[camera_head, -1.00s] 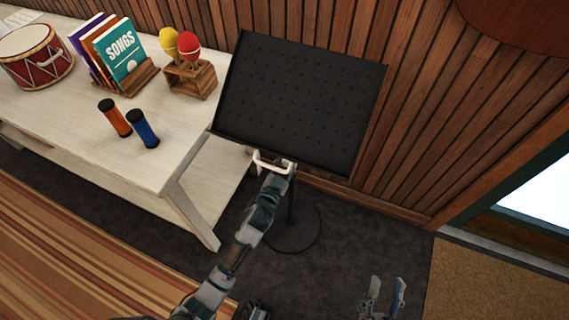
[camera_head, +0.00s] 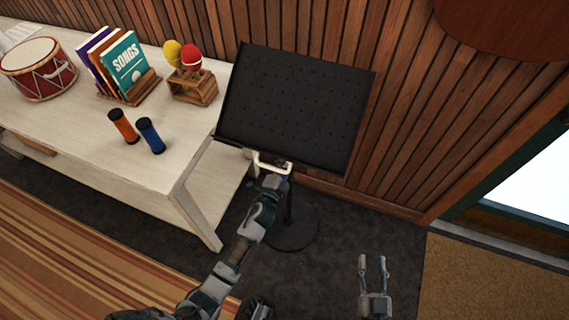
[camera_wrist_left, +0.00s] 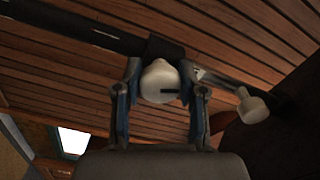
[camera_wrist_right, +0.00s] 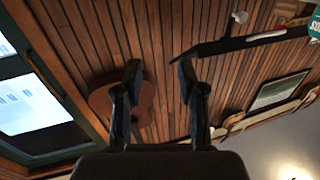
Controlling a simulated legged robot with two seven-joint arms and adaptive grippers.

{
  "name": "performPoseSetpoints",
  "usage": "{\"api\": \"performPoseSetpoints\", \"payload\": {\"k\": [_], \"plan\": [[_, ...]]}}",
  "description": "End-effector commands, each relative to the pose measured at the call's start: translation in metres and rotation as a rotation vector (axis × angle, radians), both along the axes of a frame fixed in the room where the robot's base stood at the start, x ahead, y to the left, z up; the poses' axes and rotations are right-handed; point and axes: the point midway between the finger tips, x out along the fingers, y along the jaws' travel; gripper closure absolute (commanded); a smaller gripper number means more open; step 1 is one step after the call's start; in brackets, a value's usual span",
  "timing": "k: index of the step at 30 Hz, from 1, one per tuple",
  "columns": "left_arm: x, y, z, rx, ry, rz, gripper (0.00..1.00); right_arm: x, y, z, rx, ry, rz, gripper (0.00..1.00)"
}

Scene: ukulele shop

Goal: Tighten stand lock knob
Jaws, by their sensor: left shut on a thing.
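A black music stand has a perforated desk (camera_head: 295,105) and a round base (camera_head: 292,228) on the floor. In the left wrist view a cream knob (camera_wrist_left: 160,82) with a dark slot sits below a dark bar. My left gripper (camera_wrist_left: 160,70) is shut on this knob, one finger on each side. In the head view my left gripper (camera_head: 275,177) is just under the desk's lower edge, by a pale fitting (camera_head: 268,163). A second cream knob (camera_wrist_left: 252,106) shows farther right in the left wrist view. My right gripper (camera_head: 372,260) is open and empty, low and right of the stand.
A pale table (camera_head: 150,180) stands left of the stand, with a drum (camera_head: 40,75), song books (camera_head: 124,65), two shakers (camera_head: 150,135) and a wooden maraca holder (camera_head: 193,92). A slatted wall (camera_head: 400,130) is close behind. Dark floor is free around the right gripper.

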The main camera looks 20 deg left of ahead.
Motion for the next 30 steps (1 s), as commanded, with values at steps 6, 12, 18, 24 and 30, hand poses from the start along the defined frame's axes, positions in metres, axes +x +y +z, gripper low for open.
{"api": "performPoseSetpoints", "payload": {"k": [6, 12, 18, 24, 30], "plan": [[-0.001, 0.0, -0.003, 0.165, 0.0, -0.001, 0.95, -0.001, -0.001, -0.006, -0.014, 0.046, -0.001, 0.6], [-0.001, 0.0, -0.003, 0.273, -0.002, -0.001, 0.95, -0.001, -0.002, -0.011, -0.021, 0.073, -0.001, 0.6], [-0.001, -0.001, -0.004, 0.332, -0.004, -0.001, 0.95, -0.001, -0.002, -0.014, -0.025, 0.09, -0.001, 0.6], [-0.001, -0.001, -0.004, 0.353, -0.004, -0.002, 0.95, -0.001, -0.002, -0.014, -0.027, 0.092, -0.001, 0.6], [-0.001, -0.001, -0.005, 0.354, -0.003, -0.003, 0.95, -0.001, -0.002, -0.014, -0.027, 0.093, -0.001, 0.6]]}}
